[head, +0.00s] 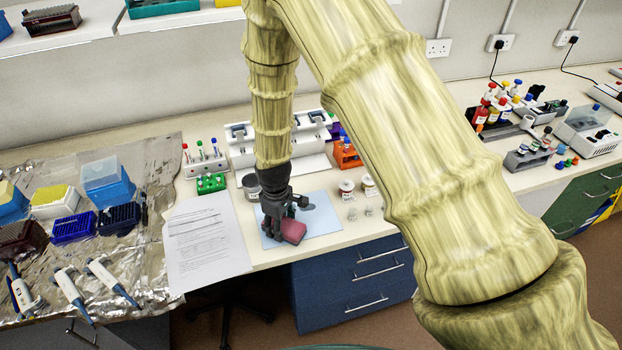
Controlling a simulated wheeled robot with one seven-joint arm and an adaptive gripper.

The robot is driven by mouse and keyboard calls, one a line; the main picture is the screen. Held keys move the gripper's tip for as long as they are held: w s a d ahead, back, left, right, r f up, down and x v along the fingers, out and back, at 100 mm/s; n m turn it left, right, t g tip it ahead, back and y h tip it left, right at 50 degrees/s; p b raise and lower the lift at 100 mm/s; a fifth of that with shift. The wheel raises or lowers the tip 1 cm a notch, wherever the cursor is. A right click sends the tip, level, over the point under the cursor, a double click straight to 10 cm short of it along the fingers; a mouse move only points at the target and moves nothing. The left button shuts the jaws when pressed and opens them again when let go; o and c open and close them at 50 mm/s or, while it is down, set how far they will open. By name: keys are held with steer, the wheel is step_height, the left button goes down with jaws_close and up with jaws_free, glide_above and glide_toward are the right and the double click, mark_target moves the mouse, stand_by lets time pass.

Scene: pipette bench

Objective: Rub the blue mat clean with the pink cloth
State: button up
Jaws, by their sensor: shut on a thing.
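The light blue mat (321,221) lies flat near the front edge of the bench, left of the picture's middle. The pink cloth (293,231) is a small folded pad over the front part of the mat. My dark gripper (281,233) reaches down from above and is shut on the cloth's left side. The cloth is low over the mat; I cannot tell whether it touches. The gripper hides part of the mat's left side and part of the cloth.
A printed sheet (205,242) lies left of the mat. Small jars (346,189) stand close to its right. A dark-bodied jar (250,186), an orange rack (346,156) and a green rack (211,184) stand behind. Pipettes (112,280) lie on foil at left.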

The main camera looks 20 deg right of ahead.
steer(key=r, duration=0.1)
steer(key=a+r+p, duration=0.1)
steer(key=r, duration=0.1)
steer(key=shift+w, duration=0.1)
steer(key=shift+r+p, duration=1.55)
steer(key=shift+r, duration=1.1)
